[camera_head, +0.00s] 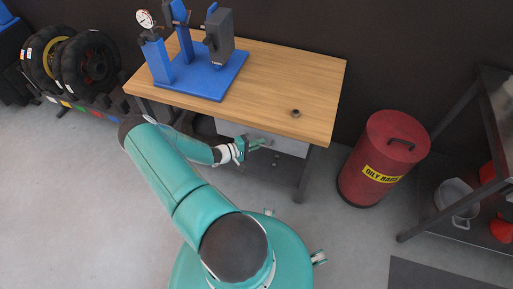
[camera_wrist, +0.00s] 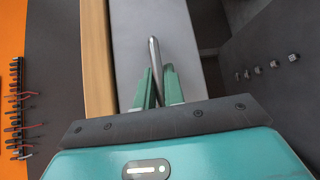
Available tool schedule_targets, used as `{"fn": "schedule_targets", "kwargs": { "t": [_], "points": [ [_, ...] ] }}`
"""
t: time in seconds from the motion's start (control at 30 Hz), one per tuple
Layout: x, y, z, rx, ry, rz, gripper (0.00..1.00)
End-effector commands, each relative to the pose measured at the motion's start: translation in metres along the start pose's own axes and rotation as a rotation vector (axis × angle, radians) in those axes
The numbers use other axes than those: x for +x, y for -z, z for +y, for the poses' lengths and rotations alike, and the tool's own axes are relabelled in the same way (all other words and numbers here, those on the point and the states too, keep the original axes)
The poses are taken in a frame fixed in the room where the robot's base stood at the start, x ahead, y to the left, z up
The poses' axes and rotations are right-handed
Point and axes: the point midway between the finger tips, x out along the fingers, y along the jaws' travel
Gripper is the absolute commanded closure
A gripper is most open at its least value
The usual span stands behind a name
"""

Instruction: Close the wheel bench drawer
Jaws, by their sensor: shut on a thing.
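The wheel bench (camera_head: 285,80) has a wooden top and dark legs. Its grey drawer (camera_head: 287,143) sits under the top, and the drawer's grey front also shows in the wrist view (camera_wrist: 190,35). A metal bar handle (camera_wrist: 154,55) stands out from that front. My gripper (camera_head: 262,143) is at the drawer front, below the bench top's edge. In the wrist view its two green fingers (camera_wrist: 158,88) are shut around the handle. How far the drawer stands out is hard to tell because the bench top covers much of it.
A blue wheel stand (camera_head: 205,75) and a small dark part (camera_head: 296,113) are on the bench top. A red oily-rags bin (camera_head: 383,158) stands to the right of the bench. Tires (camera_head: 85,65) are on a rack at the left. The floor in front is clear.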

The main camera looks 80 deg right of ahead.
Motion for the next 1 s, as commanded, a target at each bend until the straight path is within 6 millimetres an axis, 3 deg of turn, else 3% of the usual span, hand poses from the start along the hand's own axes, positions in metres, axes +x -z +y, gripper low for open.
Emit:
{"fn": "schedule_targets", "kwargs": {
  "t": [0.17,0.2,0.23,0.67,0.77,1.0],
  "points": [
    [0.001,0.005,0.002,0.003,0.000,0.009,1.00],
    [0.001,0.005,0.003,0.003,-0.001,0.009,0.83],
    [0.001,0.005,0.003,0.003,-0.001,0.009,0.80],
    [-0.004,0.004,0.004,0.004,-0.004,0.008,0.80],
    [-0.016,0.004,0.003,0.005,-0.003,0.008,0.80],
    [-0.067,0.004,0.002,0.003,0.000,0.010,0.80]
  ]
}}
